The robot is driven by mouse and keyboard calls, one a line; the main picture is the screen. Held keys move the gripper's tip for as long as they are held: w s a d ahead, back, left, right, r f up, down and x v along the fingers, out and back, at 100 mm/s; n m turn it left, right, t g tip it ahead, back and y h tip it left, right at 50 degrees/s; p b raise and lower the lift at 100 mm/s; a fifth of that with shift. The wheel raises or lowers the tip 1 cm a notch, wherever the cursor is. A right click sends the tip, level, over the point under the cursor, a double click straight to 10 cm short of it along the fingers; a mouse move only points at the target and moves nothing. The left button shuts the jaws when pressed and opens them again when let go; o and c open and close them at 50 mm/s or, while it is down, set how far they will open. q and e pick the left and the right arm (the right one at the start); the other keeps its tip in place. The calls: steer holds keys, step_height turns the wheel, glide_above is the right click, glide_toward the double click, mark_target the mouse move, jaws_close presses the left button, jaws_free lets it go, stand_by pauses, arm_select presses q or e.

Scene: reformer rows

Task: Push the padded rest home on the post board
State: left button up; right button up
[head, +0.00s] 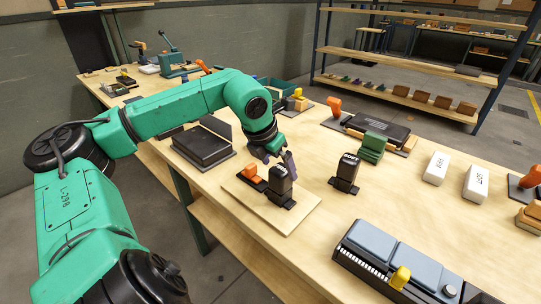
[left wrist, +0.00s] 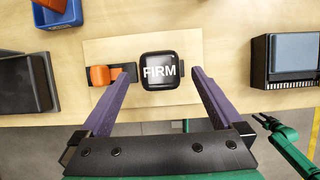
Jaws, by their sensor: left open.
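The post board (head: 246,207) is a pale wooden plate on the bench, and it also shows in the left wrist view (left wrist: 110,110). A black padded rest marked FIRM (head: 280,188) stands on it, and it fills the middle of the left wrist view (left wrist: 160,72). A small orange-topped piece (head: 252,174) sits beside it on the board. My left gripper (head: 279,162) is open just above the FIRM rest. Its purple fingers (left wrist: 163,72) lie on either side of the rest, with gaps showing. The rest's underside and seating are hidden.
Another black rest marked SOFT (head: 346,174) stands right of the board. A dark flat block (head: 203,146) lies to the left. A long black unit with grey pads (head: 375,243) is at the front right. White blocks (head: 436,168) stand farther right.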

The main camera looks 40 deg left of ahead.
arm_select(q)
steer(key=v, duration=0.8)
arm_select(e)
steer(key=shift+f, duration=0.65)
